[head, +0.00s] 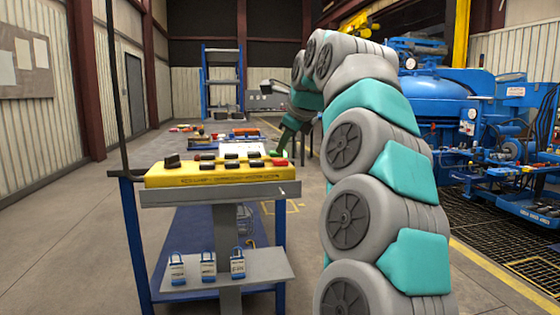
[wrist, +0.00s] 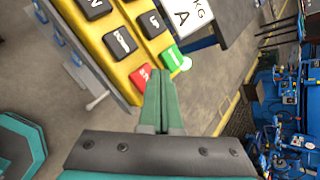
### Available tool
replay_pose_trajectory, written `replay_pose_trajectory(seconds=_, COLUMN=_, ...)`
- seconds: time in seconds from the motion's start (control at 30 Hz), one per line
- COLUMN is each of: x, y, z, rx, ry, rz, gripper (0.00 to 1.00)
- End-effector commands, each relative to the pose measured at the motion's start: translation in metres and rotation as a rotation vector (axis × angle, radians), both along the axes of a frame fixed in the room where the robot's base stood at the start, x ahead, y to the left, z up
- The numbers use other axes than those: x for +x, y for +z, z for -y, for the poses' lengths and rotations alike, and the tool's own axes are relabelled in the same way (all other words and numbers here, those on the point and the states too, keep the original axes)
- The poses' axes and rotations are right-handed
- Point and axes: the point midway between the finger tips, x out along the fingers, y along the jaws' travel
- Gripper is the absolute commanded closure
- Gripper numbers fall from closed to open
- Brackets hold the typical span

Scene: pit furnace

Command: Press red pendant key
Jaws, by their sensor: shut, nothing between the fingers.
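The yellow pendant (head: 215,177) lies on a grey-topped stand, with rows of black keys on its face. The red key (head: 280,162) is at its right end. In the wrist view the red key (wrist: 141,76) is at the pendant's lower corner, with a green key (wrist: 171,57) beside it. My gripper (head: 277,153) reaches down just over the pendant's right end. In the wrist view my gripper (wrist: 161,72) is shut and empty, its tips at the right edge of the red key, between it and the green key. I cannot tell if they touch.
Padlock-like tags (head: 208,267) stand on the lower shelf (head: 255,264) of the stand. A white card (wrist: 200,15) lies beyond the pendant. Blue machinery (head: 440,95) fills the right side. The floor on the left is clear.

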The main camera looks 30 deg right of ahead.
Motion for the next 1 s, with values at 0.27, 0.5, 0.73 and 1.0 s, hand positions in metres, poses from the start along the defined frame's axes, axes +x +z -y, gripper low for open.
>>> replay_pose_trajectory(seconds=0.27, x=0.0, y=0.0, z=0.0, rx=0.0, ry=0.0, rz=0.0, gripper=1.0)
replay_pose_trajectory(seconds=0.5, x=0.0, y=0.0, z=0.0, rx=0.0, ry=0.0, rz=0.0, gripper=1.0)
replay_pose_trajectory(seconds=0.73, x=0.0001, y=-0.0009, z=0.0, rx=0.0, ry=0.0, rz=0.0, gripper=1.0)
replay_pose_trajectory(seconds=1.0, x=0.0, y=-0.0093, z=0.0001, rx=0.0, ry=0.0, rz=-0.001, gripper=1.0)
